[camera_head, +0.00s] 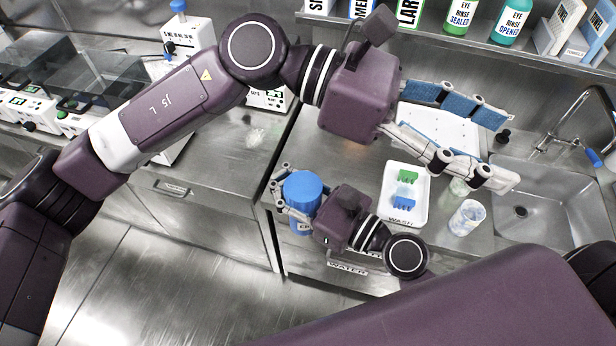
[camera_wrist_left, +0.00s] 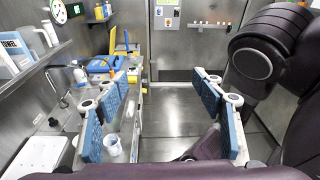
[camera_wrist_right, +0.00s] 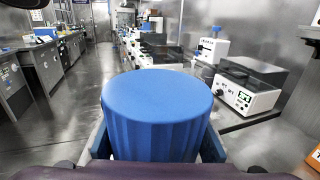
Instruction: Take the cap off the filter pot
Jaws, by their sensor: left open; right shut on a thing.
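The filter pot (camera_head: 302,228) has a large blue cap (camera_head: 303,189) on top and is at the front left edge of the steel counter. My right gripper (camera_head: 292,205) is shut around the pot just under or at the cap; the exact grip height is hard to tell. The ribbed blue cap (camera_wrist_right: 157,110) fills the middle of the right wrist view, with a blue finger pad on each side. It hides most of the pot body. My left gripper (camera_head: 503,150) is open and empty above the counter near the sink, right of the pot; its spread fingers also show in the left wrist view (camera_wrist_left: 165,125).
A white tray (camera_head: 418,218) marked WASH holds green and blue pieces. A clear cup (camera_head: 467,217) stands right of it, by the sink (camera_head: 530,205). A white tray (camera_head: 440,125) lies behind my left fingers. A shelf (camera_head: 440,35) with bottles runs along the back.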

